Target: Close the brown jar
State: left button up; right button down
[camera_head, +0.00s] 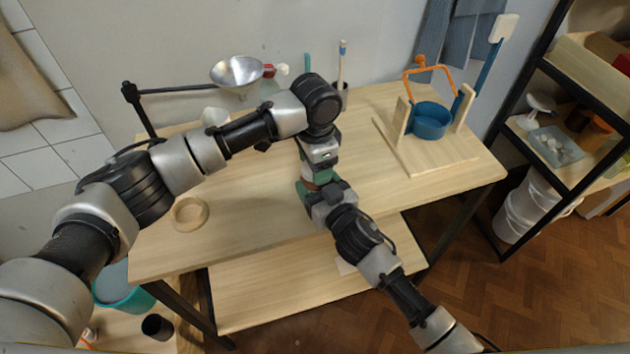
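A small brown piece, apparently the brown jar (310,184), shows at the middle of the table between my two grippers; most of it is hidden by them. My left gripper (306,168) comes down from above, with its green fingertips right over the brown piece. My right gripper (318,188) comes from the front, with its green fingertips at the sides of the brown piece. Whether either gripper is shut on the jar or on a lid is hidden. I cannot make out the lid or whether the jar is open.
A wooden ring (189,227) lies on the table (250,205) at left. A blue pot (430,133) with an orange handle stands on a wooden stand at right. A metal bowl (237,72) is on a black arm at the back. The right front of the table is clear.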

pick_arm(q)
jog(key=m, duration=1.2)
jog(key=shift+m, duration=0.3)
jog(key=o, duration=1.1)
notch_tip(320, 180, up, 12)
pick_arm(e)
jog(key=shift+c, duration=0.4)
grip_release()
